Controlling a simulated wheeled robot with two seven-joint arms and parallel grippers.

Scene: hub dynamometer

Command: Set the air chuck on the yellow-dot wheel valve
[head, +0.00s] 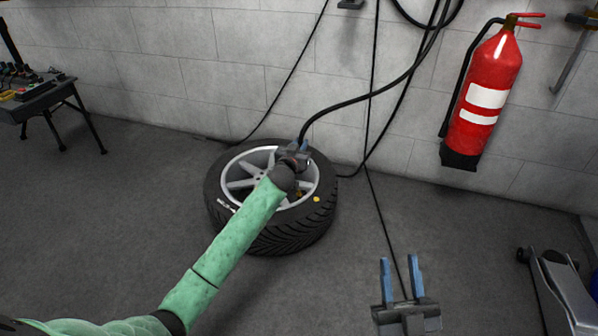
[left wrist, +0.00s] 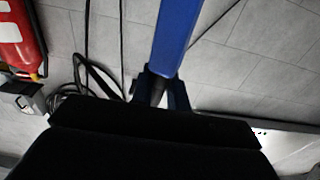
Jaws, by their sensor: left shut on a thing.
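The wheel (head: 222,200), a black tyre on a silver spoked rim, lies flat on the floor. A yellow dot (head: 317,199) marks its right sidewall. A small brownish spot on the rim near the dot may be the valve; I cannot tell. My left gripper (head: 297,147) is over the wheel's far right part, shut on the air chuck, which is mostly hidden by the gripper in the head view. In the left wrist view a dark piece of the chuck (left wrist: 155,86) shows beside a blue finger. My right gripper (head: 400,262) is open and empty above the floor.
A black hose (head: 365,97) runs from my left gripper up the block wall. A red fire extinguisher (head: 484,95) hangs at the right. A tool table (head: 40,98) stands at the left, a grey jack (head: 562,290) at the lower right. Floor around the wheel is mostly clear.

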